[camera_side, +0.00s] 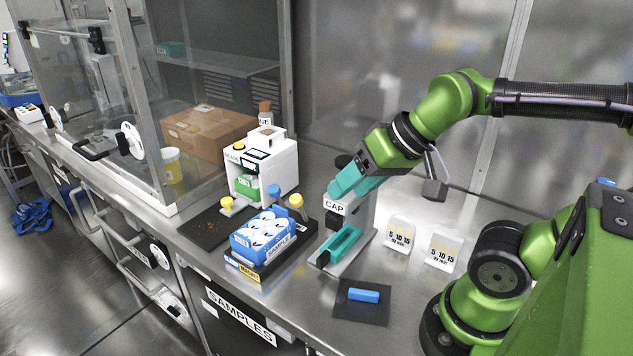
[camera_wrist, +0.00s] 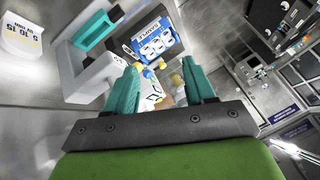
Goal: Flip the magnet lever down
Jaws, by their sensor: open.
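A blue rack (camera_side: 262,236) marked SAMPLE, with several white round caps, sits on a dark base with a yellow front label (camera_side: 243,272), too small to read surely. A blue ball knob (camera_side: 274,190) and a yellow ball knob (camera_side: 296,201) stand upright behind the rack; I cannot tell for certain which is the magnet lever. In the wrist view the blue knob (camera_wrist: 149,73) shows between my fingers. My gripper (camera_side: 338,190) is open and empty, with teal fingers, right of the knobs and over the CAP device (camera_side: 334,207). It also shows in the wrist view (camera_wrist: 160,78).
The CAP device has a teal holder (camera_side: 343,243) in front. A white machine (camera_side: 262,165) stands behind the rack. A blue block (camera_side: 363,295) lies on a black mat.

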